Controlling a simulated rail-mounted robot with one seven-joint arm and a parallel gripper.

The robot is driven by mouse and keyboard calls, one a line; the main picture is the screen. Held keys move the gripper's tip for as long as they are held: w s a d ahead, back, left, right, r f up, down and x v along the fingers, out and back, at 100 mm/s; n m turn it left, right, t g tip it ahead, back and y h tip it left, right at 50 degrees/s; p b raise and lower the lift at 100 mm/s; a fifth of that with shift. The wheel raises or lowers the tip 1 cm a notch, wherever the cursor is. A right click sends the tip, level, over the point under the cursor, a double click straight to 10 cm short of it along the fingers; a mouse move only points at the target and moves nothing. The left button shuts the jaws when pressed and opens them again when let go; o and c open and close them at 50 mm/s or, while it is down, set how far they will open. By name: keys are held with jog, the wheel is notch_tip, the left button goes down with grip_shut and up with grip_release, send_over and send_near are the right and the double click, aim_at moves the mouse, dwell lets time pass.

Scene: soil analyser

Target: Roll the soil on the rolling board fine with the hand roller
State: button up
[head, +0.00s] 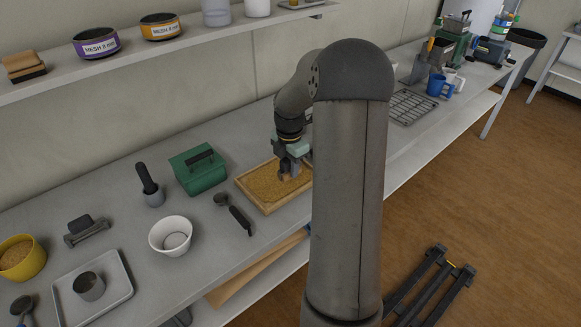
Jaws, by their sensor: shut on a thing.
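The rolling board (252,200) is a shallow wooden tray with a raised rim on the bench. Yellow-brown soil (262,184) covers its bed. My gripper (289,175) points down over the right part of the board, low at the soil. It is shut on the hand roller, of which only a small tan part (291,178) shows between and below the fingers. The rest of the roller is hidden by the gripper and my arm. My arm also covers the board's right end. I cannot tell whether the roller touches the soil.
A green box (198,170) with a handle and a dark scoop (232,212) lie close left of the board.

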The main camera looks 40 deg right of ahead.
jog(key=shift+r+p, duration=1.35)
jog(key=shift+r, duration=0.75)
